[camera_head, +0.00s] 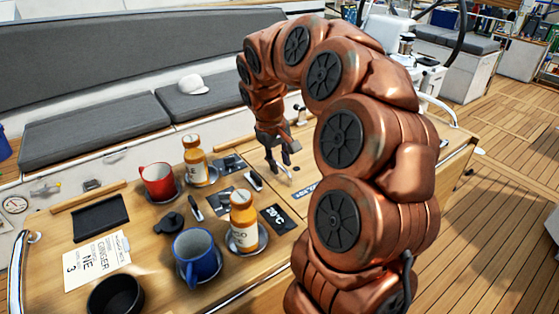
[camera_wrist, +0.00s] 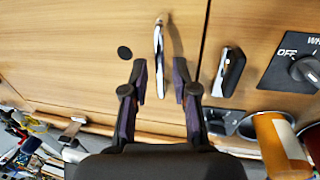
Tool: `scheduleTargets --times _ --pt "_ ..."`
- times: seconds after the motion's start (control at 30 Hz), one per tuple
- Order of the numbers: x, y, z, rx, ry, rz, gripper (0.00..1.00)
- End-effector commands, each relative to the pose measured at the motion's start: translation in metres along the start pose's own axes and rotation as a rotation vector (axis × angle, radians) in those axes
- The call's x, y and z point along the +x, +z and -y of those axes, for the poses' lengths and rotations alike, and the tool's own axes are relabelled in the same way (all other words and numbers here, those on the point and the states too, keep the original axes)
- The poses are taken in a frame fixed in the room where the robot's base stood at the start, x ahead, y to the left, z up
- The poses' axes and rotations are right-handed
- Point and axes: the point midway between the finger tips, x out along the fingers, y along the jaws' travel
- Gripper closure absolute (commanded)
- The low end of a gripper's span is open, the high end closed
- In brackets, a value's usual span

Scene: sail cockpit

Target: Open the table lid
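The table lid (camera_wrist: 85,50) is a flat wooden panel lying flush in the tabletop, with thin seams around it in the wrist view. A slim shiny metal handle (camera_wrist: 158,62) stands on it, near the seam on the right. My gripper (camera_wrist: 160,78) is open, with one dark finger on each side of the handle and visible gaps between. In the head view my gripper (camera_head: 280,165) points down over the table beside my copper arm, which hides much of the lid. I cannot tell how deep the fingertips reach around the handle.
Left of the lid stand a red mug (camera_head: 158,181), a blue mug (camera_head: 196,256), two orange bottles (camera_head: 243,222) and a black bowl (camera_head: 116,294). A switch panel (camera_wrist: 292,68) and a small black latch (camera_wrist: 228,72) lie right of the handle. Grey cushioned benches (camera_head: 105,127) line the back.

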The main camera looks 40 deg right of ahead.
Motion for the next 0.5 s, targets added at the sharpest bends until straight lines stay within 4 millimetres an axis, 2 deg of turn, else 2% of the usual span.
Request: scheduleTargets --times 0.03,0.23,0.5 --pt "0.0 0.0 0.0001 0.0 0.0 0.0 0.8" --pt "-0.0001 -0.0001 0.0001 0.0 0.0 0.0 1.0" --pt "-0.0001 -0.0001 0.0 0.0 0.0 0.0 1.0"
